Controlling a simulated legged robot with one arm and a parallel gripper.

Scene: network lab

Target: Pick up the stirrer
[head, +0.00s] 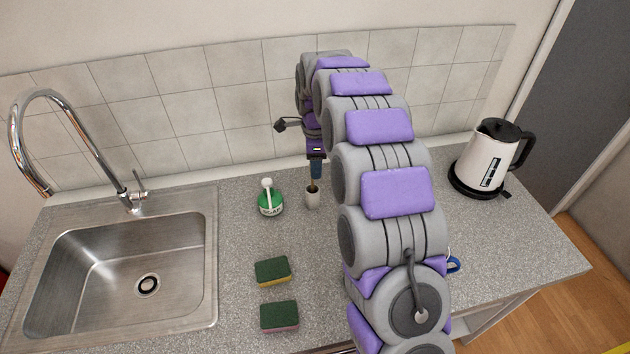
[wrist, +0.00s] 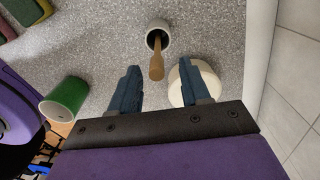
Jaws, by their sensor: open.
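The stirrer (wrist: 156,62) is a light brown, wooden-looking stick standing tilted in a small white cup (wrist: 166,27). In the head view the cup (head: 312,201) stands on the counter, with the dark upper part of the stirrer (head: 312,187) just above its rim. My gripper (wrist: 159,68) is open, with its two blue fingers on either side of the stirrer's free end in the wrist view. No contact with the stirrer shows. In the head view my gripper (head: 316,170) points down just above the cup. The stirrer's lower end is hidden inside the cup.
A green bottle with a white top (head: 270,200) stands left of the cup. Two sponges (head: 272,271) lie nearer the front. A sink (head: 205,265) is at left, a kettle (head: 485,160) at right. A round white object (wrist: 207,78) is partly behind one finger.

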